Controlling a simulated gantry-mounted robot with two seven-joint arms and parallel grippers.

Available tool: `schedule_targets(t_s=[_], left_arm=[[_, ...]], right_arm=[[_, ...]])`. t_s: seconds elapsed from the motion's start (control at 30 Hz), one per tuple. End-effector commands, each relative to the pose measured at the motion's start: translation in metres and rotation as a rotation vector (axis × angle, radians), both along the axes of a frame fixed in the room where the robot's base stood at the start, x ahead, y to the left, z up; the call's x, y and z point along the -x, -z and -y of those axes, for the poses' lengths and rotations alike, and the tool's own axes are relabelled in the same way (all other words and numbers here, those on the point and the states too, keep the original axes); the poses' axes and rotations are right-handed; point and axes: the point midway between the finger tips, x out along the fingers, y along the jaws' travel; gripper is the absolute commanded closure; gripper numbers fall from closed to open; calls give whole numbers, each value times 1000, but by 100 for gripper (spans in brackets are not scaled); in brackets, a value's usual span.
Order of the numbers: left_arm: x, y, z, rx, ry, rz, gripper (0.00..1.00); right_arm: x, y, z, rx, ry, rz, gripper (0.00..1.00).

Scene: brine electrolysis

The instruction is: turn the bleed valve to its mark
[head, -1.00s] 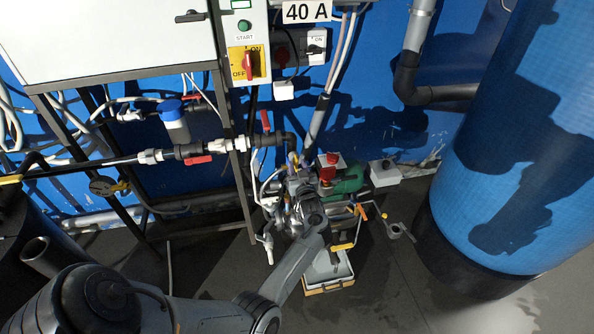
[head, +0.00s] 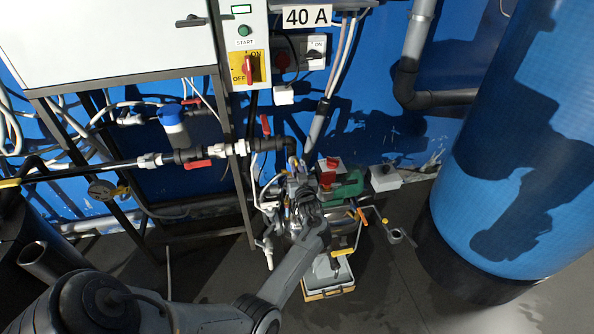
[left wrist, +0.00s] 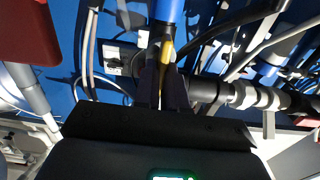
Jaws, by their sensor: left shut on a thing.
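My left gripper (left wrist: 162,85) reaches up to a pipe fitting in the left wrist view. Its two dark fingers are shut on a narrow yellow handle (left wrist: 167,50), which I take for the bleed valve's lever. The handle stands in front of a blue vertical pipe (left wrist: 169,12). In the head view my left gripper (head: 298,182) is among the pump fittings below the black elbow pipe. My wrist hides most of the valve there, and I cannot make out its mark. My right gripper is in neither view.
A green pump motor (head: 349,186) with a red part is just right of the gripper. A grey tray (head: 341,282) stands on the floor below. The blue tank (head: 520,150) fills the right side, and a metal frame leg (head: 243,190) stands close on the left.

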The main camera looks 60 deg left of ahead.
Motion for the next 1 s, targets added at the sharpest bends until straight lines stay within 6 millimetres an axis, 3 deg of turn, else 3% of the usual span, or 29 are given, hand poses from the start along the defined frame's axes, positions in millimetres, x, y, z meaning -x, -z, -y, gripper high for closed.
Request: schedule_targets(t_s=[0.37,1.0], left_arm=[[-1,-3,0,-55,1,-151,100],[-5,-1,1,-258,0,-707,100]], right_arm=[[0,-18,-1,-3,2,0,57],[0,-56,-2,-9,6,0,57]])
